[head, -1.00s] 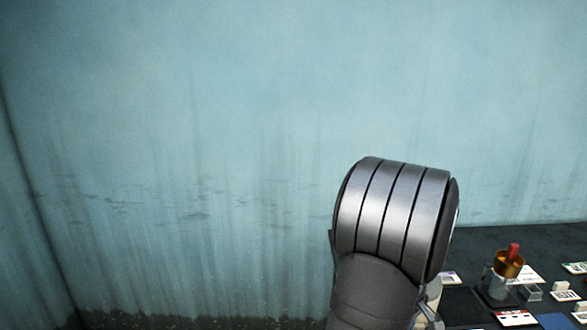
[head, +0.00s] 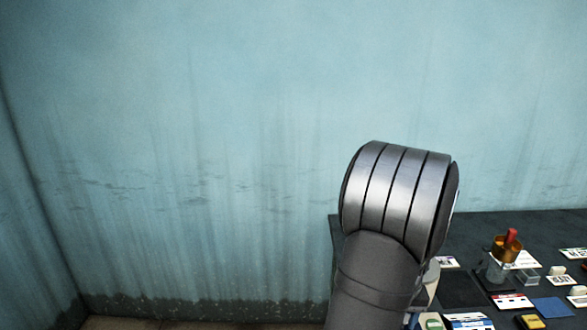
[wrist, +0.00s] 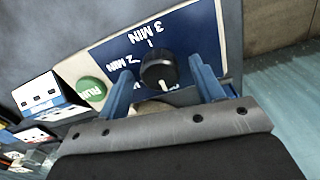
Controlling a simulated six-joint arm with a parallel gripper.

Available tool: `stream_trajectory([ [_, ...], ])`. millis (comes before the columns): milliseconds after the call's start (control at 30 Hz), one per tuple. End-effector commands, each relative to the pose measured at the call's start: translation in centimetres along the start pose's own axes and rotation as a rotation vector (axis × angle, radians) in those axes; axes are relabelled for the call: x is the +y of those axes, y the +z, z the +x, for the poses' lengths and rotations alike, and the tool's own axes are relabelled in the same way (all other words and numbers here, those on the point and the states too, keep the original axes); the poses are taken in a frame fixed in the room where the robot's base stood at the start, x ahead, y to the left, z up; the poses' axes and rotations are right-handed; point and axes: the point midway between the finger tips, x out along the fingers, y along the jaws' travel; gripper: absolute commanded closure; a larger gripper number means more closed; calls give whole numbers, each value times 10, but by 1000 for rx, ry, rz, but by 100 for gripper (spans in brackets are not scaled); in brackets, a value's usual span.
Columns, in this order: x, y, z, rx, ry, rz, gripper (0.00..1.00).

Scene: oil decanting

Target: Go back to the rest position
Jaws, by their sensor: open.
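Beyond the fingers is a black knob (wrist: 158,72) on a dark blue panel (wrist: 185,40) marked with minutes. I cannot tell whether the fingers touch the knob. A green round button (wrist: 91,92) is beside the panel, left of the left finger. In the head view my arm's grey link stands at the table's left part, and my gripper does not show there.
The dark table (head: 400,222) is at the right in the head view. On it are an amber container with a red part (head: 507,245) in a clear holder, several labelled cards, a blue pad (head: 554,307) and small blocks. A bluish wall (head: 200,120) stands behind.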

Motion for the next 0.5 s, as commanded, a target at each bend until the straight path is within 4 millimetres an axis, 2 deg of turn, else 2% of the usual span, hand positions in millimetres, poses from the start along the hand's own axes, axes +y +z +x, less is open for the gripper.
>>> stream_trajectory([
  [500, 0, 0, 0, 0, 0, 420, 39],
])
